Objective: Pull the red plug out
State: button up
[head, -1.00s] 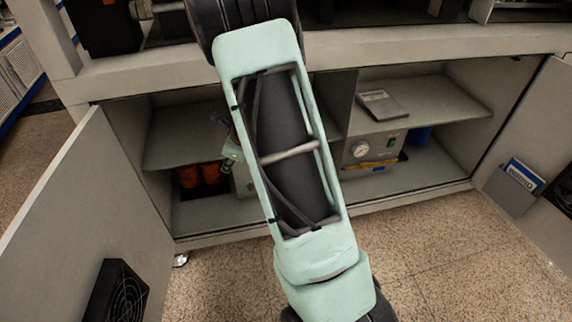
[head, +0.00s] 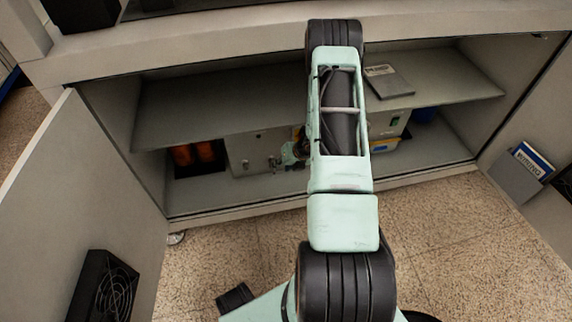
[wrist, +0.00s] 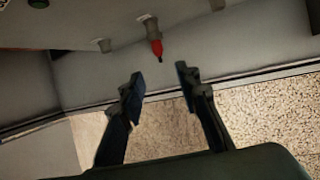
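The red plug (wrist: 156,48) shows in the wrist view at the top middle, in a grey socket (wrist: 150,27) on the face of a grey box. My gripper (wrist: 160,78) is open, its two dark fingers apart and empty. I see no contact. In the head view my arm reaches into the cabinet and the gripper (head: 296,150) is partly visible beside the grey box (head: 255,150). The red plug cannot be made out there.
The cabinet's upper shelf (head: 215,105) spans above the box, with a flat grey item (head: 388,82) on it. Orange items (head: 195,155) stand at the lower left. Open doors (head: 95,180) flank the cabinet. Another grey fitting (wrist: 103,45) is left of the plug.

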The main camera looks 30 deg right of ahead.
jog(key=b+x, duration=0.2)
jog(key=x, duration=0.5)
jog(key=shift+c, duration=0.4)
grip_shut()
